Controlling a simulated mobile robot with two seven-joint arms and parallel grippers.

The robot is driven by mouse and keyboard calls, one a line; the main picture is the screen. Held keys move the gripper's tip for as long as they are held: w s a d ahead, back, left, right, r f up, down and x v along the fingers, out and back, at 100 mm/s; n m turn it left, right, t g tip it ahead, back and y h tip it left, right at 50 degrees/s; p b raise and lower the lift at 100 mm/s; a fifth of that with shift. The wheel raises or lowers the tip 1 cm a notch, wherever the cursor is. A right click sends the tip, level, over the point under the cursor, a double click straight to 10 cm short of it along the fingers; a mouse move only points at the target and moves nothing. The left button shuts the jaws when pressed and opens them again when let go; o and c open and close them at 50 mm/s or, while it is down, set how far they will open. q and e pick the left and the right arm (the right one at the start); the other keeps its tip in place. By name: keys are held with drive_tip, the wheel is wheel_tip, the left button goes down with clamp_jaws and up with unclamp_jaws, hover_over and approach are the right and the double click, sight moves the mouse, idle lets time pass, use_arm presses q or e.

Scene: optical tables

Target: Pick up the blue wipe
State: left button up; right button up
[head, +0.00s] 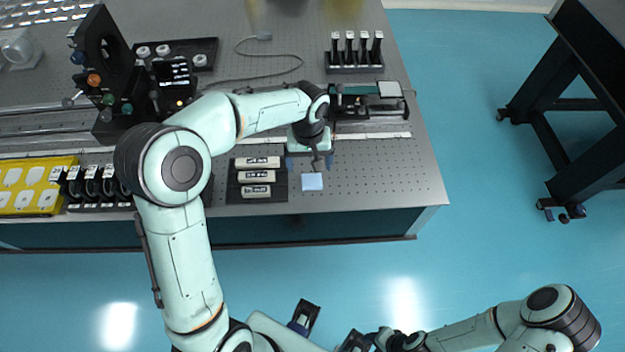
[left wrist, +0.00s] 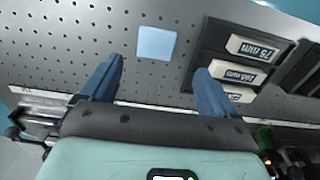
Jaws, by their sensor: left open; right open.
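The blue wipe (head: 312,181) is a small pale blue square lying flat on the perforated table top near its front edge. It also shows in the left wrist view (left wrist: 156,43), beyond my left gripper's fingertips and roughly centred between them. My left gripper (head: 309,164) is open and empty, just behind the wipe in the head view. Its two blue fingers (left wrist: 159,70) stand apart in the left wrist view and do not touch the wipe. My right gripper (head: 329,330) is open, low in the head view, away from the table and partly cut off.
A black tray with several labelled pale blocks (head: 257,177) sits just left of the wipe. A dark rail-mounted device (head: 368,103) stands behind my left gripper. A yellow tray (head: 35,190) is at far left. The table to the wipe's right is clear.

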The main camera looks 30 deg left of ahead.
sight(312, 180)
use_arm(q)
wheel_tip(312, 180, down, 2)
drive_tip(key=shift+d+f, duration=0.2)
drive_tip(key=shift+f, duration=1.15)
drive_tip(key=shift+d+f, duration=0.15)
drive_tip(key=shift+f, duration=1.2)
drive_tip(key=c, duration=1.2)
use_arm(e)
drive_tip(key=shift+f, duration=0.15)
use_arm(q)
drive_tip(key=shift+r, duration=0.1)
wheel_tip(312, 180, up, 20)
drive_tip(key=p, duration=0.2)
use_arm(e)
drive_tip(key=r, duration=0.1)
drive_tip(key=w+r, duration=0.1)
drive_tip(key=shift+w+r, duration=0.15)
drive_tip(key=shift+r, duration=0.15)
